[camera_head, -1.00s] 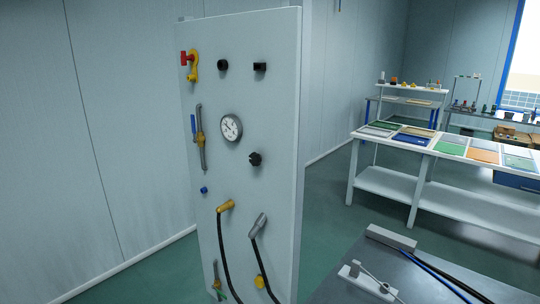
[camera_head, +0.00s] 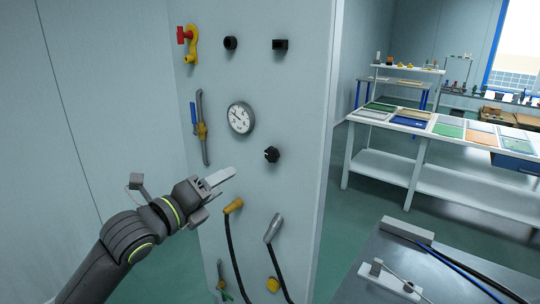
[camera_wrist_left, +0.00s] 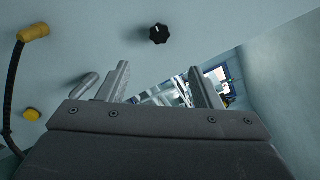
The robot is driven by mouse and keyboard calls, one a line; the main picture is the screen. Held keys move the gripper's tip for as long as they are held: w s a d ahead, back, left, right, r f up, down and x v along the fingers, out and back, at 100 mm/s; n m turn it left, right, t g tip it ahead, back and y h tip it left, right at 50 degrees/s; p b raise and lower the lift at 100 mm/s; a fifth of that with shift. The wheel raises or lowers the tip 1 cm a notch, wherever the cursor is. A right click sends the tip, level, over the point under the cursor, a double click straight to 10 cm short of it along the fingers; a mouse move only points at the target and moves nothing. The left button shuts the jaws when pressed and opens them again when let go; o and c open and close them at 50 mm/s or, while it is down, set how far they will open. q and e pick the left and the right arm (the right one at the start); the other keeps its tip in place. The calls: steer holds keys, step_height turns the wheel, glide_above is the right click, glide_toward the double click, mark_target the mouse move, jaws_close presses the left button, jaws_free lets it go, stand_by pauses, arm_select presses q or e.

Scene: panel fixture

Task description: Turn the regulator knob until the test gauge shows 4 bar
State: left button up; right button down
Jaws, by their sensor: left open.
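The black regulator knob (camera_head: 271,155) sticks out of the pale upright panel (camera_head: 300,110), below and right of the gauge. The round white test gauge (camera_head: 240,118) faces me; its reading is too small to tell. My left gripper (camera_head: 222,178) is in front of the panel, left of and a little below the knob, and apart from it. In the left wrist view the knob (camera_wrist_left: 159,34) shows above the left gripper (camera_wrist_left: 160,85), whose two fingers are spread with nothing between them. My right gripper is not in view.
A red and yellow valve (camera_head: 190,42), two black fittings and a lever valve (camera_head: 201,128) are on the panel. Hoses with a yellow end (camera_head: 233,206) and a grey end (camera_head: 273,228) hang below the knob. A grey table (camera_head: 370,250) stands at lower right.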

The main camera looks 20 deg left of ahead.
mark_target(270, 155)
arm_select(q)
steer(key=p+x, duration=0.4)
steer(key=x, duration=1.1)
steer(key=shift+w+d, duration=0.1)
steer(key=shift+w, duration=0.1)
steer(key=shift+w+d+f+p, duration=0.1)
steer(key=shift+w+d+p, duration=0.15)
steer(key=shift+w+p, duration=0.25)
steer(key=shift+w, duration=0.1)
steer(key=shift+c, duration=0.9)
steer(key=c, duration=0.8)
